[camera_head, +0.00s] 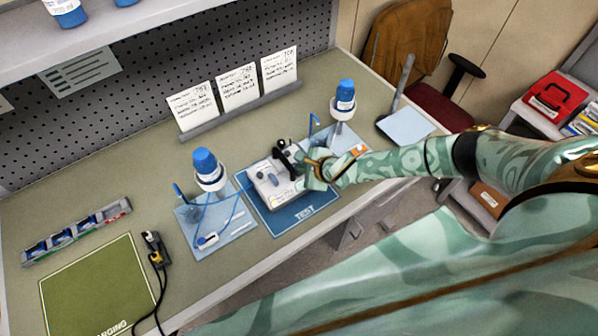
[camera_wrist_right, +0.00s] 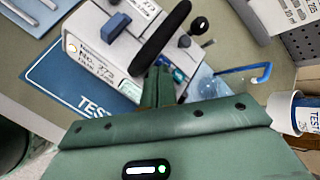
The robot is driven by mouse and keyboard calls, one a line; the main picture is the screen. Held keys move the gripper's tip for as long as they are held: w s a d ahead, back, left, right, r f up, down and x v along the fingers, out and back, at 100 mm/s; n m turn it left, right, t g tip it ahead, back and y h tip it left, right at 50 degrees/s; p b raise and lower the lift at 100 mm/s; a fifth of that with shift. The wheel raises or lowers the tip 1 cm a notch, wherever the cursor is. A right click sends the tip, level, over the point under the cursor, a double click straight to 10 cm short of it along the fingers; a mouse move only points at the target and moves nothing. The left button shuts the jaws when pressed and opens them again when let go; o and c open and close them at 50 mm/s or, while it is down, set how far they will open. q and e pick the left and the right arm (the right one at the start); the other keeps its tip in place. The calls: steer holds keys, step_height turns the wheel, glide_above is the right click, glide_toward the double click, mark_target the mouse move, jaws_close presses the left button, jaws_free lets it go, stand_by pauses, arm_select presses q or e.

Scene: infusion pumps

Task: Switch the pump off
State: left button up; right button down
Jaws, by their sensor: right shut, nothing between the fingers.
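The white pump (camera_head: 268,190) sits on the blue TEST mat (camera_head: 318,205) near the bench's front edge. In the right wrist view the pump (camera_wrist_right: 100,55) shows a printed label, a blue knob (camera_wrist_right: 115,27), a black bar-shaped handle (camera_wrist_right: 162,42) and a small teal part on its end face. My right gripper (camera_head: 306,168) is at the pump's right end. In the wrist view its shut, empty fingers (camera_wrist_right: 158,78) point at that end face, close to the teal part and partly covering it. I cannot tell whether they touch. My left gripper is not in view.
Blue-capped bottles in white holders stand on light blue pads, one left (camera_head: 206,168) and one behind (camera_head: 345,98) the pump. A green charging mat (camera_head: 95,290), a yellow-black plug (camera_head: 154,248) and a grey rack (camera_head: 75,232) lie at left. Written cards (camera_head: 238,88) stand behind.

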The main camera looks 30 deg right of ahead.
mark_target(302, 176)
steer(key=shift+f, duration=0.5)
stand_by(0.6)
steer(key=shift+r, duration=0.1)
steer(key=shift+r+p, duration=0.85)
step_height(302, 176, up, 5)
steer(key=p, duration=0.5)
stand_by(0.4)
stand_by(0.4)
